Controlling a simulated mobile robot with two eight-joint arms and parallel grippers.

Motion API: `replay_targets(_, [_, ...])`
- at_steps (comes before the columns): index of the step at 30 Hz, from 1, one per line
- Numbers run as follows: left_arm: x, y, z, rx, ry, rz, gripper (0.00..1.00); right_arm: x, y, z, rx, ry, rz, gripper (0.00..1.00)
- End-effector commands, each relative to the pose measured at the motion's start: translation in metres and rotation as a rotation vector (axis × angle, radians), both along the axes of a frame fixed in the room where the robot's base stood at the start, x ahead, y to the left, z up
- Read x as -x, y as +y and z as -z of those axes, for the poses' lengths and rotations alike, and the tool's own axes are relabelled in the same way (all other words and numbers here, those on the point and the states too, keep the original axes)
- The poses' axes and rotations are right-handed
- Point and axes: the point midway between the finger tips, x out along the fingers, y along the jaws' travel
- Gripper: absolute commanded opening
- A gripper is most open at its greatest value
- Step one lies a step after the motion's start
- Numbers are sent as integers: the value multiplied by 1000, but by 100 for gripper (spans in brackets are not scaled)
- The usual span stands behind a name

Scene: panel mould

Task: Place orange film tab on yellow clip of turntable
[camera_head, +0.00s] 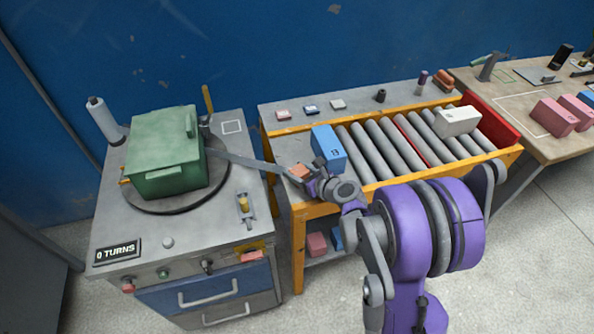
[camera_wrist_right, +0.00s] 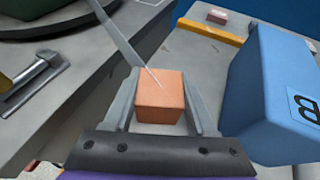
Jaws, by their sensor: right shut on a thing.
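My right gripper (camera_head: 310,178) is shut on the orange film tab (camera_wrist_right: 160,95), a small orange block that also shows in the head view (camera_head: 300,171). A thin grey film strip (camera_head: 245,161) runs from the tab leftward to the turntable (camera_head: 180,206). The round dark turntable carries a green box (camera_head: 164,155). A small yellow piece (camera_head: 125,182), perhaps the yellow clip, shows at the turntable's left edge; the box partly hides it. An upright yellow post (camera_head: 208,100) stands behind the box. My left gripper is not in view.
A blue box (camera_head: 328,148) stands close beside my right gripper, before the roller conveyor (camera_head: 385,150). A white box (camera_head: 457,121) lies on the rollers. A film roll (camera_head: 104,118) stands at the back left. A yellow-topped fitting (camera_head: 244,206) sits on the machine top. The display reads 0 TURNS.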

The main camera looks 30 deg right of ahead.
Motion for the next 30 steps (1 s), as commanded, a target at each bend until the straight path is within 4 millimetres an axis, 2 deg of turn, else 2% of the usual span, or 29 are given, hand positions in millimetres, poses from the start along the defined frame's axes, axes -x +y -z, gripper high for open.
replay_targets(1, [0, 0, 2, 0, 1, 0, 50, 0, 0, 2, 0, 0, 0, 60])
replay_targets(5, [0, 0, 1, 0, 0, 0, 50, 0, 0, 1, 0, 0, 0, 84])
replay_targets(6, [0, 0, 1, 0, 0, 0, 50, 0, 0, 1, 0, 0, 0, 87])
replay_targets(17, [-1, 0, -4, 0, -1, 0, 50, 0, 0, -4, 0, 0, 0, 87])
replay_targets(20, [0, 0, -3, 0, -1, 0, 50, 14, -4, -9, 1, 0, 4, 87])
replay_targets(30, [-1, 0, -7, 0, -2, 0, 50, 80, -14, -36, 1, 0, 4, 87])
